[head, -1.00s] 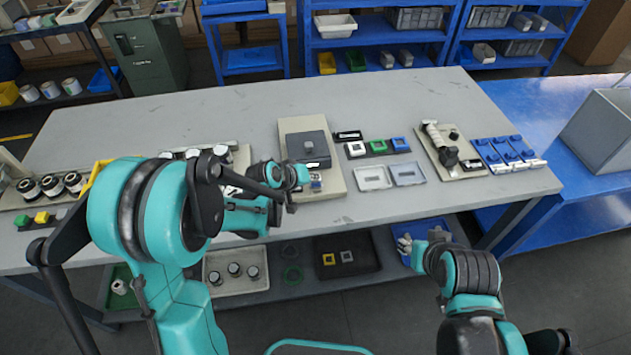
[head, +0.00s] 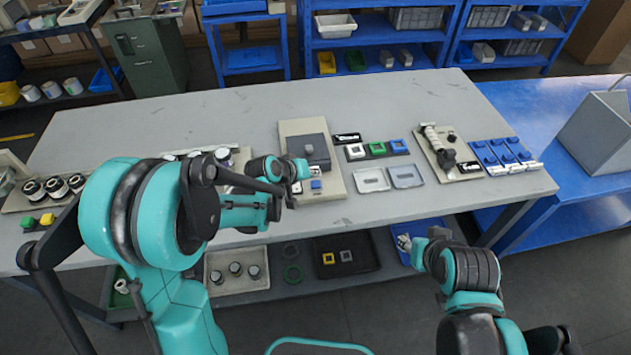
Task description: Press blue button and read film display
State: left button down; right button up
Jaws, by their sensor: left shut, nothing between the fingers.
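A beige panel unit (head: 331,184) on the grey table carries a dark grey box with a knob and, near its front edge, a small blue button (head: 316,185). A small black display with white marks (head: 347,138) stands just right of the unit; I cannot read it. My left gripper (head: 298,172) is shut and empty just left of the blue button, apart from it in the picture; the teal wrist partly hides it. My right gripper (head: 404,243) is low in front of the table, near a blue tray on the lower shelf; its fingers are too small to judge.
Further right are a beige fixture (head: 447,152) and blue blocks (head: 502,154). Black-and-white rolls (head: 54,187) stand at the left. The table's back is clear.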

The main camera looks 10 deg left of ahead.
aim_at(314, 185)
pick_arm(q)
notch_tip(314, 185, up, 3)
jog(key=shift+r+p, duration=0.2)
jog(key=shift+p, duration=0.85)
jog(key=s+a+r+m+y, duration=0.1)
jog(key=s+a+r, duration=0.2)
jog(key=s, duration=0.5)
jog(key=s+a+r+y, duration=0.2)
jog(key=s+a+r, duration=0.1)
jog(key=s, duration=0.5)
jog(key=s+a+r+m+y, duration=0.1)
jog(key=s+a, duration=0.3)
jog(key=s, duration=0.5)
jog(key=shift+a+r+m+g+y, duration=0.2)
jog(key=shift+r+m+g+y, duration=0.15)
jog(key=shift+r, duration=0.55)
